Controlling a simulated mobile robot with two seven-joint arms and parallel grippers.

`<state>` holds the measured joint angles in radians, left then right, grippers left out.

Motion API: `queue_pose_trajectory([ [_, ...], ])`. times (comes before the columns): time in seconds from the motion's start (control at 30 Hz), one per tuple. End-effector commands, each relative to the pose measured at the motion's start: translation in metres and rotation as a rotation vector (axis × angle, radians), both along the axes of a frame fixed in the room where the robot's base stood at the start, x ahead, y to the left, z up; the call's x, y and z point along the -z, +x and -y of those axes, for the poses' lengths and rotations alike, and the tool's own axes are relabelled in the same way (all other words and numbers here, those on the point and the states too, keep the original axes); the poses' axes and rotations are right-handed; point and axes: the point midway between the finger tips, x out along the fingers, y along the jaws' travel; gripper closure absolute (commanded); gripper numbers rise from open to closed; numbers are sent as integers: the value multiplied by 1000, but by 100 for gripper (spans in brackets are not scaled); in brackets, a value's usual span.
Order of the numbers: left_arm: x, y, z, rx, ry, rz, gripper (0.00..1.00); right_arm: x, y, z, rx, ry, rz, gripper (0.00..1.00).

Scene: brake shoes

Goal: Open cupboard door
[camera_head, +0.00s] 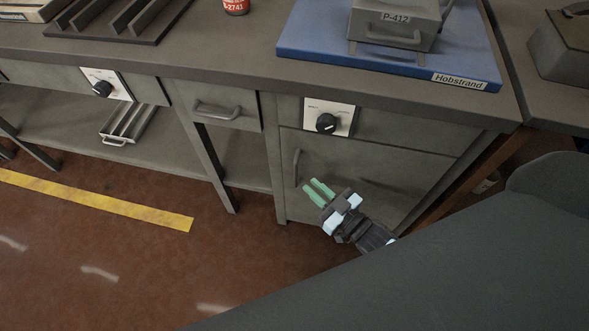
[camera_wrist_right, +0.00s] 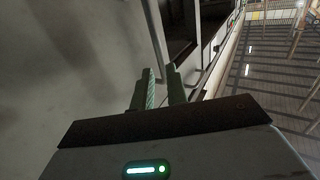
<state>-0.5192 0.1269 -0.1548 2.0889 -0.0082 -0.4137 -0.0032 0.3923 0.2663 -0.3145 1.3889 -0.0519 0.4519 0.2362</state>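The grey cupboard door (camera_head: 375,165) is at the right of the workbench front in the head view. It appears closed. Its upright bar handle (camera_head: 297,167) is near the door's left edge. My right gripper (camera_head: 318,190) is in front of the door, just below and right of the handle. Its two green fingers are apart with nothing visible between them. In the right wrist view, the fingers (camera_wrist_right: 160,78) show a narrow gap, and a grey bar that looks like the handle (camera_wrist_right: 154,30) is ahead of them. I cannot tell the exact distance to it. My left gripper is not in view.
Above the door is a panel with a black knob (camera_head: 327,123). A drawer (camera_head: 215,105) is to the left. A blue board (camera_head: 300,45) carrying a grey case (camera_head: 395,30) lies on the bench. The red floor (camera_head: 130,260) in front is clear, with a yellow stripe (camera_head: 100,200).

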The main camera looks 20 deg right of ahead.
Motion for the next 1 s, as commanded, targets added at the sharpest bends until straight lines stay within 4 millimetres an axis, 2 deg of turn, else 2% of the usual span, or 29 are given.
queue_pose_trajectory([
  [0.5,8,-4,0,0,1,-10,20,1,62,-25,1,1,-1,85],
  [0.9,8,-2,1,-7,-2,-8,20,0,70,-29,0,1,-1,85],
  [0.93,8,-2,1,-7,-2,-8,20,0,70,-29,0,1,-1,86],
  [1.0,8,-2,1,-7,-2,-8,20,0,69,-29,0,1,-1,96],
])
